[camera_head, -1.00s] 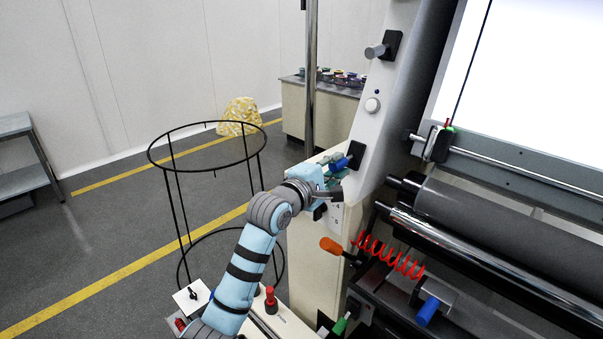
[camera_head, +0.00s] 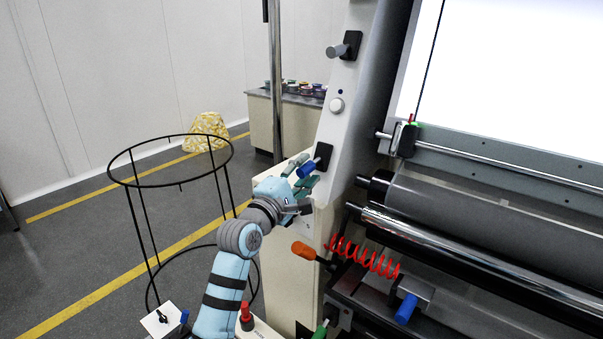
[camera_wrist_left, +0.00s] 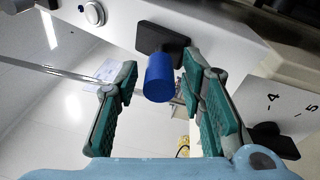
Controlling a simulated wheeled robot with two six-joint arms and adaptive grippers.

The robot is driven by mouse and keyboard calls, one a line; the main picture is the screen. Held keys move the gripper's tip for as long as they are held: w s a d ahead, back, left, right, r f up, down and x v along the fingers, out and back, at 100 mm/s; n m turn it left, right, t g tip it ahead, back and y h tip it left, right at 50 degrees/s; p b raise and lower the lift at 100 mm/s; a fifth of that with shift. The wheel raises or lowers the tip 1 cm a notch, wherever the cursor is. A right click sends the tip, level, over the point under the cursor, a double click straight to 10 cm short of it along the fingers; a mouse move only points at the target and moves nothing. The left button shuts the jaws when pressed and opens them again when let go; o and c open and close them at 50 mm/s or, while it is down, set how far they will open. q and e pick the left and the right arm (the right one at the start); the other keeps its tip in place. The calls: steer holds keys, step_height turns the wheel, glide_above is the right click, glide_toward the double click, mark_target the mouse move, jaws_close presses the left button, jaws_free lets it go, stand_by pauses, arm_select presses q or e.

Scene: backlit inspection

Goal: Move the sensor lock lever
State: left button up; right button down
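A blue cylindrical lever handle (camera_head: 308,168) sticks out from a black plate on the grey machine side frame. It also shows in the left wrist view (camera_wrist_left: 159,79). No label shows whether it is the sensor lock lever. My left gripper (camera_head: 301,172) is at this handle. In the left wrist view, its green-padded fingers (camera_wrist_left: 160,84) are spread, one on each side of the blue handle, with visible gaps. The handle lies between the fingers but is not clamped. My right gripper is not in view.
A grey knob (camera_head: 338,51) and a round white button (camera_head: 336,105) are higher on the frame. An orange handle (camera_head: 303,250) and red coiled cable (camera_head: 362,258) are below. A black wire ring stand (camera_head: 170,163) stands left of my arm. Rollers fill the right.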

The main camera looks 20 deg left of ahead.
arm_select(q)
steer(key=shift+w+f, duration=0.1)
steer(key=v, duration=1.2)
